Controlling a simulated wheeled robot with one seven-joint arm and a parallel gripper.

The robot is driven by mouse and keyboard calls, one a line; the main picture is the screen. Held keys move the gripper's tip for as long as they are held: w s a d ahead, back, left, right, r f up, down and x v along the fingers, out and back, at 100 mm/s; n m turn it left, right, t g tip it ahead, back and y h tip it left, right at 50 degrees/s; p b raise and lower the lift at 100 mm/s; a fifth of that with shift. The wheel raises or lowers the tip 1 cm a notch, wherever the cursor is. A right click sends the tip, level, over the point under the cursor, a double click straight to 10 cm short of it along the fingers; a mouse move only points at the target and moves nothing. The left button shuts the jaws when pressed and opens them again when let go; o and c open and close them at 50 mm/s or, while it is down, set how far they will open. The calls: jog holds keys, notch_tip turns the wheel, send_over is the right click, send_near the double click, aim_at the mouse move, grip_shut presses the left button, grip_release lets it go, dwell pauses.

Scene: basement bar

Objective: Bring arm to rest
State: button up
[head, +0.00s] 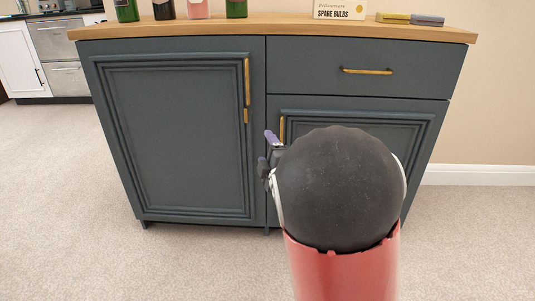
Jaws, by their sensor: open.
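My gripper (267,151) shows left of the black rounded part of my arm, in front of the cabinet near the gap between its two doors. The rest of the gripper is hidden behind my arm. My arm, with its black rounded part and red link, rises from the bottom of the view, right of centre. I cannot tell whether the gripper touches the cabinet.
A dark blue-grey cabinet (180,140) has a shut left door, a shut drawer (360,58) and a lower right door (400,125) partly hidden by my arm. Bottles (163,8), a spare-bulbs box (340,9) and small items stand on its wooden top. Carpet (70,200) is clear on the left.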

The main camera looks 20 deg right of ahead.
jog(key=s+r+m+g+p, duration=0.2)
jog(key=s+m+g+p, duration=0.1)
jog(key=s, duration=0.7)
jog(key=s+a+r+m+g+p, duration=0.1)
jog(key=s+r+m+g+p, duration=0.1)
jog(key=s+m+g, duration=0.3)
jog(key=s+a+r+m+g+h+p, duration=0.1)
jog(key=s+r+m+g+p, duration=0.2)
jog(key=s+m, duration=0.5)
jog(key=s+g+p, duration=0.1)
jog(key=s+g, duration=0.1)
jog(key=s, duration=0.7)
jog(key=shift+a, duration=0.2)
jog(key=shift+s, duration=0.1)
jog(key=shift+c, duration=0.3)
